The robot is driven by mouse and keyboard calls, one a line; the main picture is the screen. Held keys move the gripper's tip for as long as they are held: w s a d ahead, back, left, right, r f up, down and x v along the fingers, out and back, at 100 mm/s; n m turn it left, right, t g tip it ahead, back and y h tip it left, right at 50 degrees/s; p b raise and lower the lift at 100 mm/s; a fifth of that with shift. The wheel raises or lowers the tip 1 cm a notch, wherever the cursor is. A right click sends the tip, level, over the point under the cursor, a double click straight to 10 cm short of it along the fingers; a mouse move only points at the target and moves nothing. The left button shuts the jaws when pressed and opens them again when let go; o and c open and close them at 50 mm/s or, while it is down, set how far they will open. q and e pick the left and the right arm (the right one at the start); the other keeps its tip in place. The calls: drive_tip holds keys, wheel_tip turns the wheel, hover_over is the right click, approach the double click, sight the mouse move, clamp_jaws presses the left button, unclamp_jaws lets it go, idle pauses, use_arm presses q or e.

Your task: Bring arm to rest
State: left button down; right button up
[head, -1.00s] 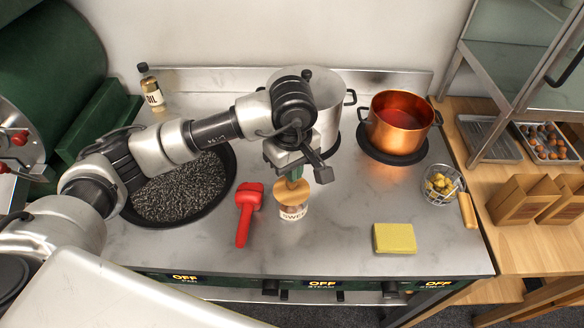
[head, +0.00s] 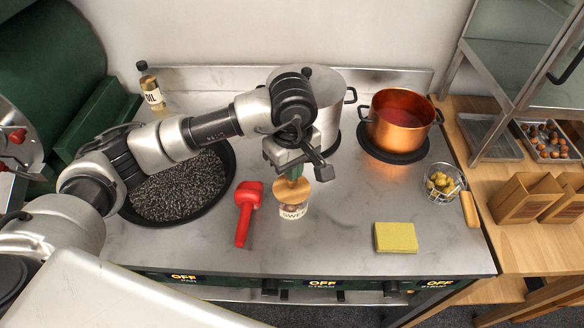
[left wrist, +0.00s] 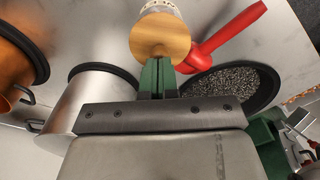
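My left arm reaches in from the left over the steel worktop (head: 345,235). Its gripper (head: 293,178) points down at a jar (head: 293,210) with a wooden lid (head: 292,192). In the left wrist view the two green fingers (left wrist: 157,76) are close together, right at the edge of the round wooden lid (left wrist: 160,37). Whether they pinch a part of the lid or only stand beside it is hidden. The jar stands upright on the worktop. My right gripper is in neither view.
A red tool (head: 247,212) lies left of the jar. A black pan (head: 226,190) holds dark grains. A steel pot (head: 328,95) and a copper pot (head: 400,122) stand behind. A yellow sponge (head: 396,237) and a wire basket (head: 442,184) are at the right. Clear worktop lies between jar and sponge.

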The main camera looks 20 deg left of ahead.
use_arm(q)
drive_tip(key=shift+r+p, duration=1)
drive_tip(key=shift+r, duration=2.05)
